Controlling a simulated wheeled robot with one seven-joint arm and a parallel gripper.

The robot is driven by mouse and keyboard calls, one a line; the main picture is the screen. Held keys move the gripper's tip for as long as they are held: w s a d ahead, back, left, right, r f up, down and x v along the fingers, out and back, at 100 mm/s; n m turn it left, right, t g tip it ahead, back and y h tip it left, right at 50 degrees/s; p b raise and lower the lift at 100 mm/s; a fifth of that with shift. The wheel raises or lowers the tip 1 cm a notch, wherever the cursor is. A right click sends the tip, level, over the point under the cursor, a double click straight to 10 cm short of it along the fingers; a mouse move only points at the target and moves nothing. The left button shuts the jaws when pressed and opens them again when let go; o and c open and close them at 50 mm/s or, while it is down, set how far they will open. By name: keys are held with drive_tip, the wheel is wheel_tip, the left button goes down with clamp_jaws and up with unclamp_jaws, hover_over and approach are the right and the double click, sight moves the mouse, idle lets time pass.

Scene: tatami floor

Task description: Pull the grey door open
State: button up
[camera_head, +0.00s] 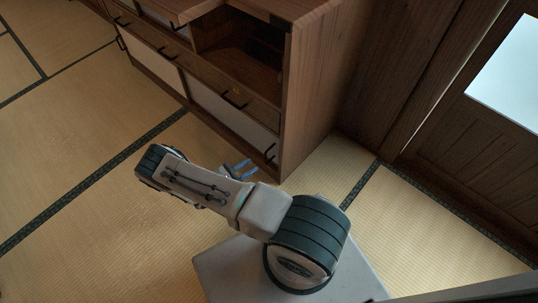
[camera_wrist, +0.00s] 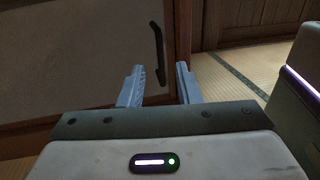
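The grey door (camera_head: 228,117) is a flat panel low at the right end of the wooden cabinet. It appears closed. It fills much of the left of the wrist view (camera_wrist: 75,55). Its black bar handle (camera_head: 270,152) is near the door's right edge; it also shows in the wrist view (camera_wrist: 158,53). My gripper (camera_wrist: 160,84) is open and empty, its two blue-grey fingers apart. In the wrist view the handle lies beyond the fingertips, between them from left to right, and no contact shows. In the head view my arm partly hides the gripper (camera_head: 241,168).
A second greyish panel (camera_head: 145,62) is further left on the cabinet, with drawers (camera_head: 235,92) and an open shelf above. A wooden door with a pale pane (camera_head: 505,85) is at the right. Tatami floor (camera_head: 90,205) is clear to the left.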

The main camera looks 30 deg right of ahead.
drive_tip(key=w+d+b, duration=0.1)
drive_tip(key=d, duration=0.9)
drive_tip(key=shift+w+b, duration=0.25)
drive_tip(key=shift+b, duration=0.05)
drive_tip(key=shift+d, duration=0.1)
clamp_jaws()
